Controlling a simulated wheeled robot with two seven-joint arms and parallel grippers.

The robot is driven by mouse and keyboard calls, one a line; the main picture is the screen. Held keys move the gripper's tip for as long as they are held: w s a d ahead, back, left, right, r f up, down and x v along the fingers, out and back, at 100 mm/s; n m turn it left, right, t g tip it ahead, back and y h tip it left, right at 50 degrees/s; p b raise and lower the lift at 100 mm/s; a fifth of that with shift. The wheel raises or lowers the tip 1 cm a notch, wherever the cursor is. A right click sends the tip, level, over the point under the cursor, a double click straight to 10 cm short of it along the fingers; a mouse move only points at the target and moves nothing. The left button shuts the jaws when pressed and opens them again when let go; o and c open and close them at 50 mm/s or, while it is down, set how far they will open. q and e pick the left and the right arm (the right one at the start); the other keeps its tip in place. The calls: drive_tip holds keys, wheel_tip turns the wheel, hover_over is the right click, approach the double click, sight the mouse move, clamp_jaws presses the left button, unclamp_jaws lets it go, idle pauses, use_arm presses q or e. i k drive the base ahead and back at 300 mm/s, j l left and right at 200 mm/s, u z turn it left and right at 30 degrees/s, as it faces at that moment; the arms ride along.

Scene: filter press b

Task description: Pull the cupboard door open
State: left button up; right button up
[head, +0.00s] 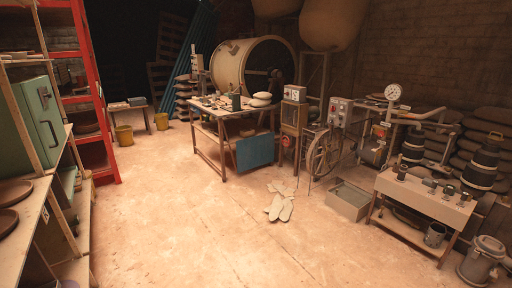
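A green cupboard (40,112) stands on a wooden shelf at the left edge of the head view. Its door faces right into the room and carries a dark handle (51,134). The door looks shut, though I see it at a steep angle. The cupboard's left part is cut off by the picture edge. Neither of my grippers is in view.
The wooden shelf unit (72,225) holds brown round dishes (8,222). A red rack (97,95) stands behind it. A cluttered workbench (213,133), a low table (432,200) and a grey box (348,200) stand farther right.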

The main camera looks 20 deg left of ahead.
sight(53, 115)
drive_tip(key=i+j+u, duration=0.2)
drive_tip(key=u, duration=0.3)
drive_tip(key=i+u, duration=0.45)
drive_tip(key=i+j+u, duration=0.1)
drive_tip(key=u, duration=0.4)
drive_tip(key=i+l+u, duration=0.2)
drive_tip(key=i+u, duration=0.25)
drive_tip(key=k, duration=0.05)
